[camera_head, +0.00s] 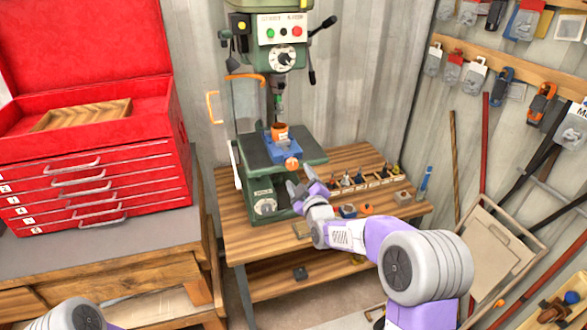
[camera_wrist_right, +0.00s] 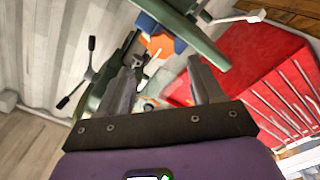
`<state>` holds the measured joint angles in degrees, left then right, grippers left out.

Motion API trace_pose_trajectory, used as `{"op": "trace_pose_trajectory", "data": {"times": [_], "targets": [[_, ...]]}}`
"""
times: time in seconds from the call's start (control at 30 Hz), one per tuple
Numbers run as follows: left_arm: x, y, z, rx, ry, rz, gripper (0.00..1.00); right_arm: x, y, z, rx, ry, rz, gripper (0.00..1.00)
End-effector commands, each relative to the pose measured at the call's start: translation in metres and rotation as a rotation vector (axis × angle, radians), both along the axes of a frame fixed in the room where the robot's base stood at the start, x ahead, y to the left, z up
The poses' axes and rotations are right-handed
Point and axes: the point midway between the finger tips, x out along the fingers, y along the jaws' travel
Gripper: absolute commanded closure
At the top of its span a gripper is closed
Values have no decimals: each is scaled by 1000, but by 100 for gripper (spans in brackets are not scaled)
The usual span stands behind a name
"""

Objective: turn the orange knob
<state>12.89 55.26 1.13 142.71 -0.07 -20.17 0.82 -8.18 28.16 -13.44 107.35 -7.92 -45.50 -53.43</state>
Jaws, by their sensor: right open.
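The orange knob (camera_head: 292,164) sits on the front of a blue vise (camera_head: 284,148) on the green drill press table (camera_head: 258,158). An orange cup-shaped piece (camera_head: 279,132) rests on top of the vise. My right gripper (camera_head: 299,182) is open and empty, just below and in front of the knob. In the right wrist view the knob (camera_wrist_right: 158,45) shows ahead, between and beyond the two fingertips (camera_wrist_right: 165,62), apart from them as far as I can tell. My left arm shows only at the bottom left of the head view; its gripper is out of view.
The drill press (camera_head: 282,58) stands on a wooden bench (camera_head: 345,165). Tool bits in a rack (camera_head: 362,183) and small loose parts lie right of my right gripper. A red tool chest (camera_head: 90,180) stands at left. Tools hang on the right wall.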

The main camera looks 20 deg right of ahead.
Motion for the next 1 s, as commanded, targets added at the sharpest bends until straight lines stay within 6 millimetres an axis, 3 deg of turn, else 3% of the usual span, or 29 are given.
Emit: {"op": "trace_pose_trajectory", "data": {"times": [0.3,0.5,0.9,1.0], "targets": [[0,0,6,0,0,0,57,43,2,-2,3,5,1,34],[0,0,8,0,0,0,57,61,3,-3,3,7,1,34],[0,0,8,0,0,0,57,66,3,-3,5,7,1,34],[0,0,8,0,0,0,57,66,3,-3,5,7,1,49]]}}
